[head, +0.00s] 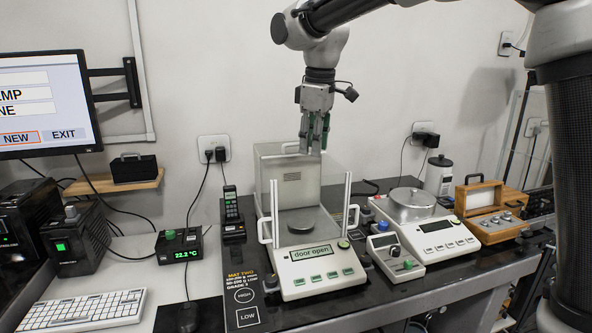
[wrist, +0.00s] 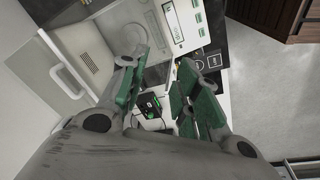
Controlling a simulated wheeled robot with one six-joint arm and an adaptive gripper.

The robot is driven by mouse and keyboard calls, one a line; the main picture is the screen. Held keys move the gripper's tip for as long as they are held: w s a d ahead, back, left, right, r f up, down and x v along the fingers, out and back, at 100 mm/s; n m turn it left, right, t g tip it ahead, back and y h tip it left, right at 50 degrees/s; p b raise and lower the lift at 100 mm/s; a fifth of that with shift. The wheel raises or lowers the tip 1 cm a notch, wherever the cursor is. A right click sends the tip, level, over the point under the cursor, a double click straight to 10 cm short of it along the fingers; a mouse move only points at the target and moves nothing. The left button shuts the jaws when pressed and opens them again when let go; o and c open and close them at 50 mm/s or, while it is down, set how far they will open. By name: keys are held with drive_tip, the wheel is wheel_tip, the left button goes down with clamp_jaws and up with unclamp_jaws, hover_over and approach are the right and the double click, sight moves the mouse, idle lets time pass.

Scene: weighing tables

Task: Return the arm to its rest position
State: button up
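My gripper (head: 315,148) hangs from my arm, fingers pointing down, above the back part of the analytical balance (head: 318,283). In the wrist view my gripper (wrist: 163,64) shows two green-padded fingers spread apart with nothing between them. The balance has a clear draft shield, and its display reads "door open". Its round pan (head: 305,219) looks empty in the head view. My arm reaches in from the upper right. In the head view the fingers appear close above the shield's top; the exact gap cannot be told.
A second balance (head: 411,206) and a wooden weight box (head: 488,221) stand to the right. A monitor (head: 45,105), a small thermometer box (head: 179,245) and a keyboard (head: 83,309) are on the left. A handheld device (head: 231,208) stands beside the analytical balance. The air above the tables looks mostly free.

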drive_tip(key=s+d+f+m+t, duration=0.1)
drive_tip(key=s+d+m, duration=0.3)
drive_tip(key=s+d, duration=0.5)
drive_tip(key=s+d+f+m+t, duration=0.1)
drive_tip(key=s+d+f+m, duration=0.2)
drive_tip(key=s+d, duration=0.6)
drive_tip(key=s+d+f+m, duration=0.3)
drive_tip(key=s+d+m, duration=0.3)
drive_tip(key=d, duration=0.8)
drive_tip(key=s, duration=0.3)
drive_tip(key=shift+t+h, duration=0.3)
drive_tip(key=shift+t, duration=0.1)
drive_tip(key=shift+d, duration=0.1)
